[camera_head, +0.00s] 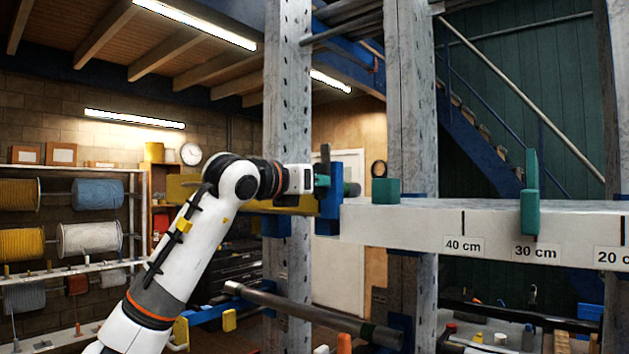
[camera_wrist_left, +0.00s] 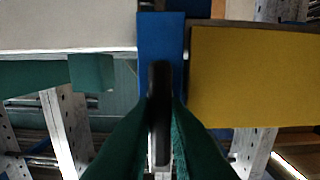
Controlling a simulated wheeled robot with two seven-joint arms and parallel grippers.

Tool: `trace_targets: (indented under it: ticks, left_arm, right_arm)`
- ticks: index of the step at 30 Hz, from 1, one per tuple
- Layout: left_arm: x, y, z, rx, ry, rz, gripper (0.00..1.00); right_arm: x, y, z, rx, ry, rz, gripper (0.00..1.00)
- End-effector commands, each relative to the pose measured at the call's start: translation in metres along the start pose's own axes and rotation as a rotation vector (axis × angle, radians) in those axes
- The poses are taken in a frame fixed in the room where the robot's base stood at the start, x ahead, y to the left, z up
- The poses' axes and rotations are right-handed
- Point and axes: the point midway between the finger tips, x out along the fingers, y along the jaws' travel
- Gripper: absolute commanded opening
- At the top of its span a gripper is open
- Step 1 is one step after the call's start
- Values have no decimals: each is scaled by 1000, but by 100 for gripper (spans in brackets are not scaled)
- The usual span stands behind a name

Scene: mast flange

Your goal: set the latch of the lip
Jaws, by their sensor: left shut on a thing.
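My left gripper (camera_head: 322,184) reaches from the left to the blue upright plate (camera_head: 336,185) at the left end of the pale beam (camera_head: 400,222). In the left wrist view the dark green fingers of the left gripper (camera_wrist_left: 160,110) are shut on a narrow black piece, which looks like the latch (camera_wrist_left: 159,80). It lies lengthwise over the blue plate (camera_wrist_left: 161,30), between the pale beam (camera_wrist_left: 60,25) and a yellow plate (camera_wrist_left: 250,75). The fingers hide part of it, and its seating cannot be told. My right gripper is not in view.
A green slider (camera_head: 531,205) stands on the beam near the 30 cm mark, and a green block (camera_head: 386,190) sits left of it. Perforated grey posts (camera_head: 288,110) rise behind. A dark grey tube (camera_head: 310,308) lies below the beam.

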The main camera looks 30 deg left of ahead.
Motion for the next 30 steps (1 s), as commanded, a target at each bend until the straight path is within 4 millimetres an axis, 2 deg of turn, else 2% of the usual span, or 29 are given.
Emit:
trace_targets:
  ticks: [1,16,17,20,21,30]
  left_arm:
    - [2,1,6,11,-15,2,0]
    - [3,2,7,28,-17,2,0]
    - [3,2,7,28,-17,2,16]
    - [2,1,6,27,-13,2,32]
    - [2,1,5,26,-12,1,35]
    - [-2,0,3,24,-4,0,35]
  right_arm:
    - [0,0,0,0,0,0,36]
    - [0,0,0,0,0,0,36]
    - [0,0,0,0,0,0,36]
    - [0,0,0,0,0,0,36]
    - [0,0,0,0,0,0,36]
    - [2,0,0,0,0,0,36]
